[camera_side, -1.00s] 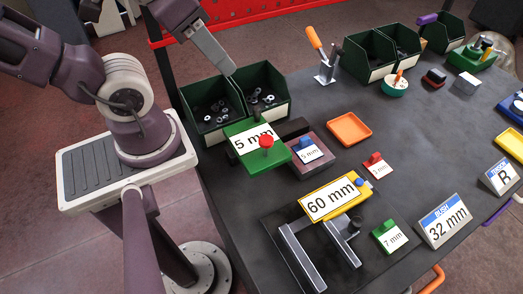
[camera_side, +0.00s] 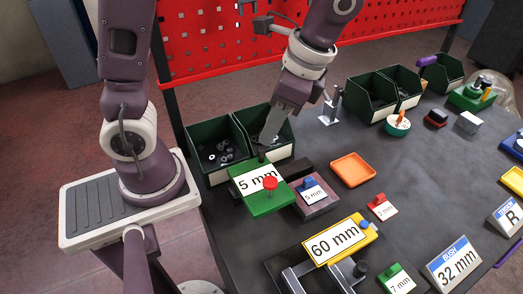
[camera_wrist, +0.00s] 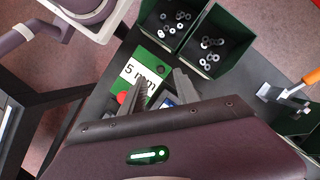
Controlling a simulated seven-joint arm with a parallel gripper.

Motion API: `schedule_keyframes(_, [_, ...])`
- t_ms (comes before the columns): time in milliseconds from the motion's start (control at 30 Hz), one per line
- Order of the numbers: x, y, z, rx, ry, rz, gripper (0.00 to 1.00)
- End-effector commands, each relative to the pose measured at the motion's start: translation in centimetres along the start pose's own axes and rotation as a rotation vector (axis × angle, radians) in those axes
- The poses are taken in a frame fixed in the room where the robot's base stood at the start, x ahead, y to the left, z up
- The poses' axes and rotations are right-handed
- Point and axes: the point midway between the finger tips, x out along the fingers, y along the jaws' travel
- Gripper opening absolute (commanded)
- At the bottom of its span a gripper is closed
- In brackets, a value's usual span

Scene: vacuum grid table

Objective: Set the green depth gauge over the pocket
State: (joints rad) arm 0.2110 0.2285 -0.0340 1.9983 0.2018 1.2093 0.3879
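A large green gauge piece (camera_side: 258,207) marked "5 mm", with a red knob, lies at the table's near left edge, in front of the dark green bins. It also shows in the wrist view (camera_wrist: 147,58). My gripper (camera_side: 263,146) is just above its back edge, pointing down. In the wrist view my gripper's fingers (camera_wrist: 161,78) are apart, with the green piece beyond them and nothing visibly held. A smaller green piece (camera_side: 397,279) marked "7 mm" lies at the front. A brownish block (camera_side: 318,208) with a blue-knobbed tag sits beside the large green piece. I cannot make out a pocket.
Dark green bins (camera_side: 213,176) with small metal parts stand close behind. A yellow "60 mm" gauge (camera_side: 338,243) rests on a grey fixture in front. An orange tray (camera_side: 353,170) and a red tag (camera_side: 382,207) lie to the right. Dark table is clear around the tray.

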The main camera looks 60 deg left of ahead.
Motion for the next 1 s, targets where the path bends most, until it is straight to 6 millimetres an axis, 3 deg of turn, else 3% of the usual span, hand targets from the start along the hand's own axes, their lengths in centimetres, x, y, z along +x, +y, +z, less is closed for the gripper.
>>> schedule_keyframes(167, [1.8, -0.1, -0.8, 0.061, -0.061, 0.011, 0.38])
schedule_keyframes(500, [7.5, -0.1, -0.4, 0.057, -0.060, 0.011, 0.38])
schedule_keyframes(800, [8.0, -0.1, -0.4, 0.056, -0.056, 0.009, 0.38])
schedule_keyframes(1000, [8.0, -0.1, -0.4, 0.055, -0.056, 0.010, 0.00])
